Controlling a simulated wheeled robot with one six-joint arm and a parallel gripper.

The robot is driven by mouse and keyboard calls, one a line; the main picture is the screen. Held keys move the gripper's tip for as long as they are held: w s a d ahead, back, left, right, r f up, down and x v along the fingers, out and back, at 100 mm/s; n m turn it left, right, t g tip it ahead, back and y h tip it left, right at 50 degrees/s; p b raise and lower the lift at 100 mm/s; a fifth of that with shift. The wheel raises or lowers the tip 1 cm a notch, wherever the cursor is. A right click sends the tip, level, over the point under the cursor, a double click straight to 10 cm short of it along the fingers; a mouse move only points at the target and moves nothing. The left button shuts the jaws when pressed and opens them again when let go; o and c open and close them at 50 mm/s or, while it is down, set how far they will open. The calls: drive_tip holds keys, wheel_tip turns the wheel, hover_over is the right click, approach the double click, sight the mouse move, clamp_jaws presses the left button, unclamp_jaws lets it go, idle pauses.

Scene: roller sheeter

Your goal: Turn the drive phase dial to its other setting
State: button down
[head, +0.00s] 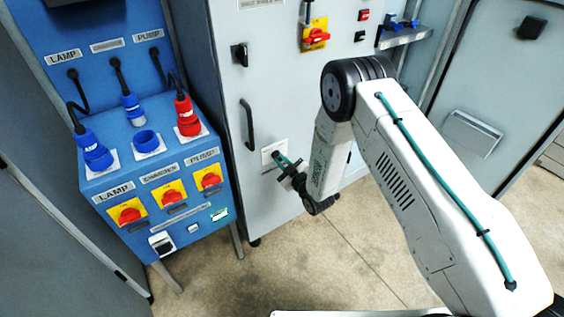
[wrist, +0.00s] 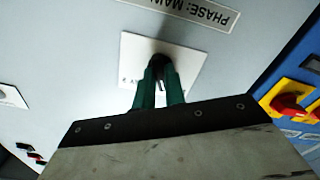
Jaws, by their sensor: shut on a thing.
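The drive phase dial is a small dark knob (wrist: 160,60) on a white square plate (wrist: 187,62), in the middle of the wrist view. A label (wrist: 190,9) beginning "PHASE: MAIN" is beside the plate. In the wrist view my gripper's (wrist: 160,78) green fingers are closed around the knob, which they partly hide. The dial's setting cannot be read. In the head view the plate (head: 268,150) is low on the grey cabinet front, with my gripper (head: 281,159) against it; the knob itself is hidden there.
A black handle (head: 247,124) is on the grey cabinet (head: 225,100) above the plate. A blue socket box (head: 150,190) with plugs and red-on-yellow switches stands close to the left. A small shelf (head: 405,37) juts out upper right. Concrete floor (head: 300,265) is open below.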

drive_tip(key=shift+n, duration=0.4)
drive_tip(key=c, duration=1.5)
unclamp_jaws()
drive_tip(key=shift+o, duration=0.2)
drive_tip(key=v, duration=0.7)
drive_tip(key=shift+s+d, duration=0.2)
drive_tip(key=shift+s, duration=0.15)
drive_tip(key=shift+f, duration=0.1)
